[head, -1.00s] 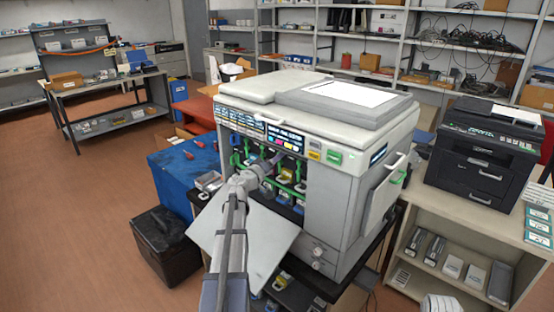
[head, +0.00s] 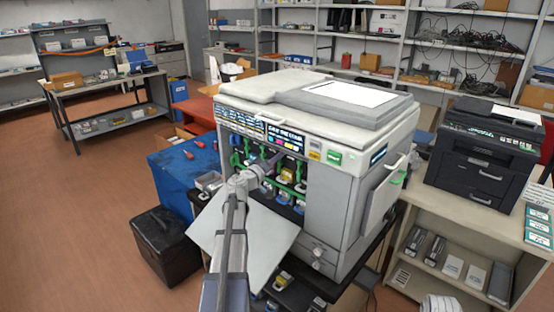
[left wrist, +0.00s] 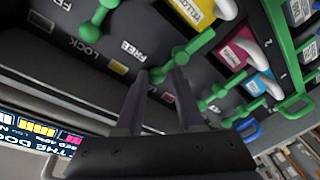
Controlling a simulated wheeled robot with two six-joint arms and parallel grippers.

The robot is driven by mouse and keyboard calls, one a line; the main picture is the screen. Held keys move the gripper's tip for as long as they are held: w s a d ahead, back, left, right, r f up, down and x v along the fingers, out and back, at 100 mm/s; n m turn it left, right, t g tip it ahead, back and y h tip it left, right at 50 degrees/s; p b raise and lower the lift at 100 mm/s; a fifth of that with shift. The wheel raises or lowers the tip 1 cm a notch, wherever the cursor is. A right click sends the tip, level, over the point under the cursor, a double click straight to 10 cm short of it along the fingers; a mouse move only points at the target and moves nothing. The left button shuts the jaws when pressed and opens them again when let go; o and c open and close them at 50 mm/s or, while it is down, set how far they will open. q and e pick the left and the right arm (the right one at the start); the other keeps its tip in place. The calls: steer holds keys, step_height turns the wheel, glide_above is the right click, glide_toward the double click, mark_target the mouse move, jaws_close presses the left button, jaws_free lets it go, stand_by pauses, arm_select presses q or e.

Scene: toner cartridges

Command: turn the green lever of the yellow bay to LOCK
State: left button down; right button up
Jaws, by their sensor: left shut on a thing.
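The white printer (head: 335,190) stands with its front door open and a row of toner bays showing. In the left wrist view the yellow cartridge (left wrist: 196,10) is at the top, beside a green lever (left wrist: 158,75). A yellow square (left wrist: 118,67), a FREE label (left wrist: 131,50) and a LOCK label (left wrist: 88,46) are on the panel near it. My left gripper (left wrist: 160,78) has its fingertips on either side of this lever's end and is shut on it. In the head view the left gripper (head: 272,163) reaches into the bays, hiding part of them. My right gripper is not in view.
The magenta cartridge (left wrist: 235,50) and cyan cartridge (left wrist: 256,84) have neighbouring green levers close to the fingers. The open door (head: 262,235) lies below my left arm.

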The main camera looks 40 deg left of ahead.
arm_select(q)
steer(key=shift+a+n+p, duration=0.1)
steer(key=shift+n+p, duration=0.25)
steer(key=shift+n, duration=0.65)
steer(key=c, duration=0.6)
jaws_free()
steer(key=shift+a, duration=0.1)
steer(key=shift+o, duration=0.2)
steer(key=s, duration=0.7)
steer(key=shift+s+d+r, duration=0.15)
steer(key=shift+s+d, duration=0.1)
steer(key=shift+s, duration=0.15)
